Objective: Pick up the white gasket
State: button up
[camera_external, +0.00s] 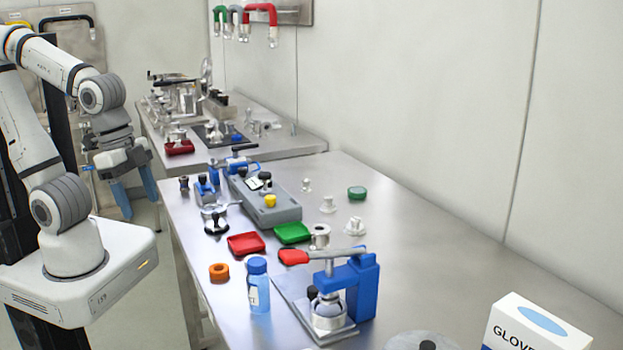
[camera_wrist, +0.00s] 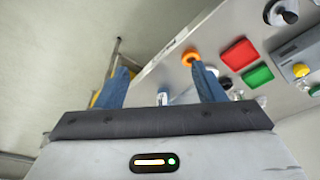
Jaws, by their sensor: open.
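I cannot make out a white gasket with certainty. Small pale flanged pieces stand on the steel table, one (camera_external: 355,227) right of the green tray, one (camera_external: 328,204) behind it and one (camera_external: 305,186) farther back. An orange ring (camera_external: 219,272) lies near the table's left edge and also shows in the wrist view (camera_wrist: 190,57). My gripper (camera_external: 137,201) is open and empty, pointing down off the table's left side. In the wrist view its two blue fingers (camera_wrist: 161,72) are wide apart, with the table edge beyond them.
A red tray (camera_external: 246,243), a green tray (camera_external: 292,232), a blue bottle (camera_external: 258,285) and a blue clamp press with a red handle (camera_external: 362,285) stand on the table. A grey case (camera_external: 275,211) is farther back. A glove box (camera_external: 532,326) is at front right.

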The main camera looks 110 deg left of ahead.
jog(key=w+a+f+n, duration=0.1)
jog(key=w+a+f, duration=0.2)
jog(key=w+a, duration=0.1)
jog(key=w+a+f+n+g, duration=0.1)
jog(key=w+a+f+n, duration=0.1)
jog(key=w, duration=0.5)
jog(key=w+a+f+n, duration=0.1)
jog(key=w+a+f, duration=0.3)
jog(key=w+a, duration=0.1)
jog(key=shift+w+a+n+g+y, duration=0.2)
jog(key=shift+a+n+g+y, duration=0.15)
jog(key=shift+a, duration=0.25)
jog(key=shift+w+a+f+p, duration=0.1)
jog(key=shift+w+f+p, duration=0.2)
jog(key=shift+f, duration=0.9)
jog(key=shift+w+d+f+p, duration=0.1)
jog(key=shift+w+f+p, duration=0.15)
jog(key=shift+f, duration=0.9)
jog(key=shift+w+a+f+p, duration=0.1)
jog(key=shift+w+f+p, duration=0.2)
jog(key=shift+f, duration=0.9)
jog(key=c, duration=1)
